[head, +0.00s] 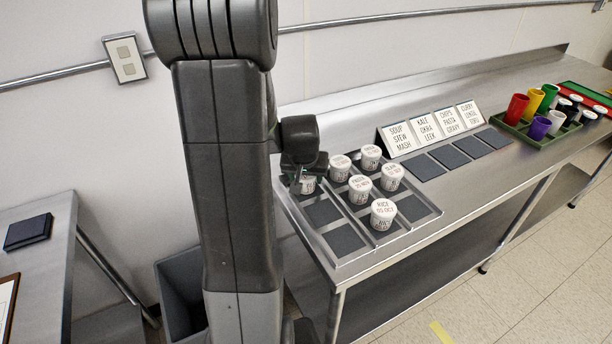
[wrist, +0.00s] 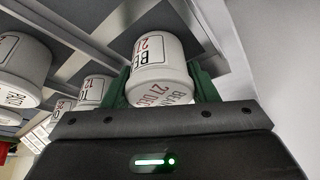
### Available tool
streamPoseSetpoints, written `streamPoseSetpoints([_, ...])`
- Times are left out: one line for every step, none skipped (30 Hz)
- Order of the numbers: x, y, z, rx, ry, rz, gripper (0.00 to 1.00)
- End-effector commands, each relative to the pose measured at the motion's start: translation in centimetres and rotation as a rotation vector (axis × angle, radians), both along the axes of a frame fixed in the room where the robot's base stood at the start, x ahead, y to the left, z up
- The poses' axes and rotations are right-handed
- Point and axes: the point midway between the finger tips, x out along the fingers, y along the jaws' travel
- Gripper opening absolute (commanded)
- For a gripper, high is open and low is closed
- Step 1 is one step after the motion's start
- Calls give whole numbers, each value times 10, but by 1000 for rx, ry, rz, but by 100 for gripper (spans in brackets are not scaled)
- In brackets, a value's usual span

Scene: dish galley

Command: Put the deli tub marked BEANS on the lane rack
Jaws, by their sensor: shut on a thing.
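My gripper (head: 305,178) is shut on a white deli tub (wrist: 158,62). In the head view the held tub (head: 308,186) is at the far left corner of the lane rack (head: 344,239), partly hidden by my gripper. I cannot tell whether its base touches the rack. The rack is a metal tray with lanes and dark pads. Other white tubs stand in it, among them one marked PASTA (head: 360,189) and one marked RICE (head: 383,214).
Label cards (head: 398,138) stand behind dark pads (head: 447,156) to the right of the rack. A green crate of coloured cups (head: 517,107) stands farther right. Near pads in the rack's left lane are bare. A grey bin (head: 180,290) stands left of the counter.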

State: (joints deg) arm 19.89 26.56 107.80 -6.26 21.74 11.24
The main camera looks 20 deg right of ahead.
Motion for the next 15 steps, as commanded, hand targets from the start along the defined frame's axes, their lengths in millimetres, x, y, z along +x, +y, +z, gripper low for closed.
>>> streamPoseSetpoints([0,0,0,0,0,0,29])
streamPoseSetpoints([0,0,-1,0,0,0,29])
streamPoseSetpoints([0,0,-3,0,0,0,29])
streamPoseSetpoints([0,0,-4,0,0,0,29])
streamPoseSetpoints([0,0,-5,0,0,0,29])
streamPoseSetpoints([0,0,-3,0,0,0,61])
streamPoseSetpoints([0,0,-3,0,0,0,62])
streamPoseSetpoints([0,0,-3,0,0,0,62])
streamPoseSetpoints([0,0,-3,0,0,0,62])
streamPoseSetpoints([0,0,-3,0,0,0,62])
streamPoseSetpoints([0,0,-3,0,0,0,62])
streamPoseSetpoints([0,0,-3,0,0,0,62])
streamPoseSetpoints([0,0,-3,0,0,0,62])
streamPoseSetpoints([0,0,-2,0,0,0,62])
streamPoseSetpoints([0,0,-2,0,0,0,62])
